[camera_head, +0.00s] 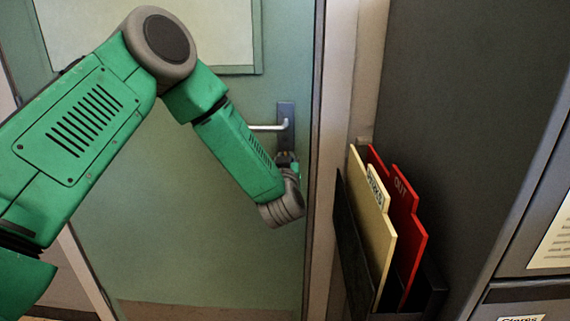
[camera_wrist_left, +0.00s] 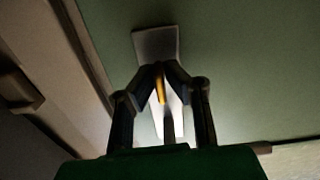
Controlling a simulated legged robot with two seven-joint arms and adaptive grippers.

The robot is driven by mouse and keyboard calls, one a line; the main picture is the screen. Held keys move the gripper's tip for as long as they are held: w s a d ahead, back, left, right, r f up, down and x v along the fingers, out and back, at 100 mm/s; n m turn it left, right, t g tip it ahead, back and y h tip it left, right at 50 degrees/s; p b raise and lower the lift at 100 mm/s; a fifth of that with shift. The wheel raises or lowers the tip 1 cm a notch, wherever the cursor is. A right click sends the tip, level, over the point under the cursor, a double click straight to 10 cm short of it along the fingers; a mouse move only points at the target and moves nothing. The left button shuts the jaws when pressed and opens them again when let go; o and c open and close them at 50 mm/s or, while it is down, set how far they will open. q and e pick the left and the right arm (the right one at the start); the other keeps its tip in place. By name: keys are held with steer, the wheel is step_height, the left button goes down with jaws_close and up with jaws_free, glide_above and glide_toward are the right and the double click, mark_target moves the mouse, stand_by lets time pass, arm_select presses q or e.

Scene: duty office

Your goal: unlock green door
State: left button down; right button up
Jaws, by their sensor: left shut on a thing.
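The green door (camera_head: 190,240) fills the left and middle of the head view and appears shut. Its dark handle plate (camera_head: 286,112) is near the right edge, with a pale lever handle (camera_head: 265,127) pointing left. My left gripper (camera_head: 287,158) is at the lower end of the plate, just below the lever, mostly hidden by my wrist. In the left wrist view its fingers (camera_wrist_left: 160,70) close on a narrow yellow thing that looks like a key (camera_wrist_left: 161,88), in front of the plate (camera_wrist_left: 156,42). I cannot tell whether its tip is in the lock. My right gripper is out of view.
The door frame (camera_head: 337,90) runs close along the right of my left gripper. Right of it, a black file holder (camera_head: 352,235) with a cream folder (camera_head: 370,225) and red folders (camera_head: 408,225) sticks out beside a dark grey cabinet (camera_head: 455,110).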

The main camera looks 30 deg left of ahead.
arm_select(q)
steer(key=c, duration=1.7)
jaws_free()
steer(key=shift+f, duration=0.25)
steer(key=shift+o, duration=0.3)
steer(key=shift+r, duration=0.1)
steer(key=p+v, duration=0.1)
steer(key=v, duration=0.8)
steer(key=shift+p, duration=0.4)
steer(key=shift+r, duration=0.1)
